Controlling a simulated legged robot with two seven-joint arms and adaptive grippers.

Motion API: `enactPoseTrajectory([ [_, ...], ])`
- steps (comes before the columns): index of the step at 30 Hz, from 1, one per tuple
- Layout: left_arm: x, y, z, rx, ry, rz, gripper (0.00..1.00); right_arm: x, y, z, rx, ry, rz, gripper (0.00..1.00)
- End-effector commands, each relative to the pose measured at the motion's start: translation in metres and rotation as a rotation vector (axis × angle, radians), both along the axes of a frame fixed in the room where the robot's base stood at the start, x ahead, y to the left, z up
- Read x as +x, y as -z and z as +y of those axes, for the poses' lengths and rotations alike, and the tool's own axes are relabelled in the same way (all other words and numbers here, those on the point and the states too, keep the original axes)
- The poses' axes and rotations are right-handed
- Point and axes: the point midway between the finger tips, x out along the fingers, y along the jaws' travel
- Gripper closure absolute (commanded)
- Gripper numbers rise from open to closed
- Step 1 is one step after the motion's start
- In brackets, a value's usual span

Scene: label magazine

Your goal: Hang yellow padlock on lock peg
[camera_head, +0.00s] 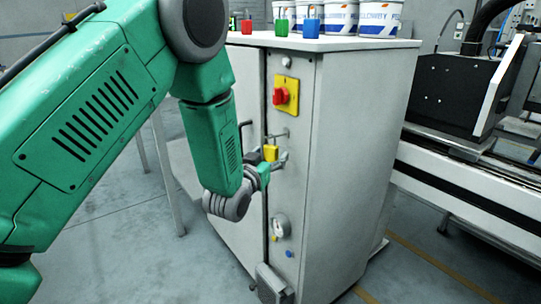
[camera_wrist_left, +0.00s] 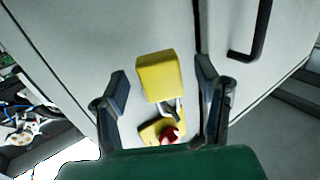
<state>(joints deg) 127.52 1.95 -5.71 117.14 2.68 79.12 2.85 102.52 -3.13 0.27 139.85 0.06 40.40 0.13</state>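The yellow padlock (camera_head: 270,152) is at the front of the grey cabinet, just below the red-and-yellow switch. Its shackle is up at the lock peg (camera_head: 280,134), and it appears to hang there; the exact contact is too small to tell. My left gripper (camera_head: 268,170) is right at the padlock, just below it. In the left wrist view the padlock body (camera_wrist_left: 158,76) lies between the two fingers (camera_wrist_left: 165,88), with gaps on both sides, so the gripper is open around it. Its shackle partly shows below the body. My right gripper is in neither view.
The cabinet (camera_head: 350,150) carries a red padlock (camera_head: 247,26), a green padlock (camera_head: 282,27), a blue padlock (camera_head: 310,28) and several white-and-blue cans (camera_head: 379,19) on top. A black handle (camera_wrist_left: 250,35) is close by.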

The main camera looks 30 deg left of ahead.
Motion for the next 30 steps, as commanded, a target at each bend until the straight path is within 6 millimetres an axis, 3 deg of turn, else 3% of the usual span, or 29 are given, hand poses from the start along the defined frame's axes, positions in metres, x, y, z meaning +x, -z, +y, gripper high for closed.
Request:
enactPoseTrajectory([
  [11, -0.009, -0.002, -0.001, 0.001, -0.001, -0.004, 0.43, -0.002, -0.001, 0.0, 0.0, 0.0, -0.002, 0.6],
  [24, -0.094, -0.001, -0.013, 0.001, 0.0, 0.0, 0.43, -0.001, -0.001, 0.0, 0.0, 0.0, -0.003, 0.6],
  [30, -0.114, -0.001, -0.016, 0.0, 0.0, -0.002, 0.43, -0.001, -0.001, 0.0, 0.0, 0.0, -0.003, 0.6],
])
